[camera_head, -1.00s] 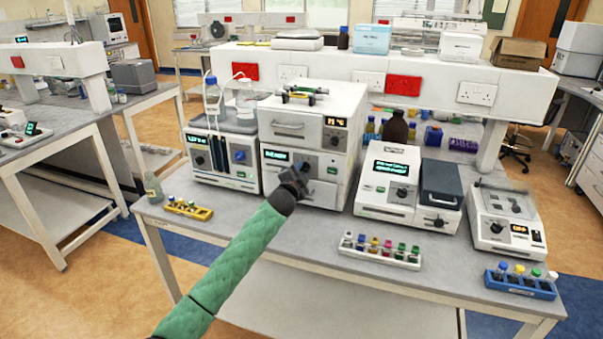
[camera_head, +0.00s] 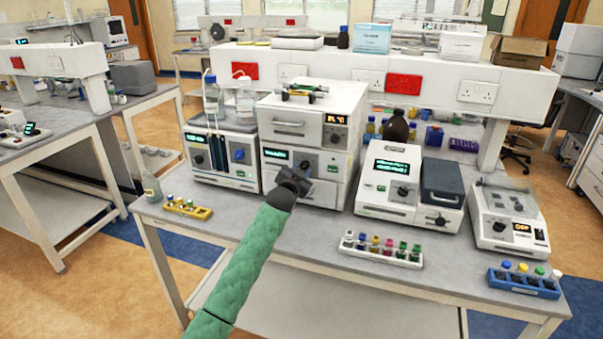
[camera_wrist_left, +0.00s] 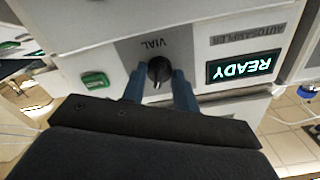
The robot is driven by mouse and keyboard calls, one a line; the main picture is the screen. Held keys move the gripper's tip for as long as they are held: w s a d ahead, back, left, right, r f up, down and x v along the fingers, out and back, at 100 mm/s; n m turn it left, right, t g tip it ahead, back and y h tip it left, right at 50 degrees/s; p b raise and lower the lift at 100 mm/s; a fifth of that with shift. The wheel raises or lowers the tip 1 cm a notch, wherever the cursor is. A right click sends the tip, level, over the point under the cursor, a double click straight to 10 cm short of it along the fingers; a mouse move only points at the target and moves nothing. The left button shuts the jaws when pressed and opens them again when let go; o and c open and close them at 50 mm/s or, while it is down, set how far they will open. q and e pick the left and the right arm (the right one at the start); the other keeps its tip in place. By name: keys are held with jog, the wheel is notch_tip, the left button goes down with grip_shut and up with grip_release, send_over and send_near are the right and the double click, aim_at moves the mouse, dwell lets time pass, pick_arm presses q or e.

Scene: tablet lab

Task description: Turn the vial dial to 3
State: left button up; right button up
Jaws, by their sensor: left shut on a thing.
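The vial dial (camera_wrist_left: 159,70) is a round black knob below the word VIAL on the autosampler's front, seen upside down in the left wrist view. A white pointer mark shows on the knob; no number is legible. The autosampler (camera_head: 275,170) is the lower white unit of the stack in the head view, with a lit display that reads READY (camera_wrist_left: 240,68) in the wrist view. My left gripper (camera_wrist_left: 159,88) has its two blue fingers on either side of the knob, shut on it. In the head view my left gripper (camera_head: 304,172) covers the dial. My right gripper is not in view.
A green button (camera_wrist_left: 95,80) sits beside the dial on the panel. A yellow vial rack (camera_head: 187,209) and a white vial rack (camera_head: 380,252) stand on the bench. A pump unit with bottles (camera_head: 220,165) stands close on the left.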

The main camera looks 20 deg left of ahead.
pick_arm(q)
jog(key=shift+n, duration=0.4)
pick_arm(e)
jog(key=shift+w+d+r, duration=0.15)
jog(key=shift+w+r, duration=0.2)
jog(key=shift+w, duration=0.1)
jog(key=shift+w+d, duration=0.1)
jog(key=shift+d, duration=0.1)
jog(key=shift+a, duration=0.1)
pick_arm(q)
jog(key=o, duration=1)
jog(key=shift+c, duration=0.2)
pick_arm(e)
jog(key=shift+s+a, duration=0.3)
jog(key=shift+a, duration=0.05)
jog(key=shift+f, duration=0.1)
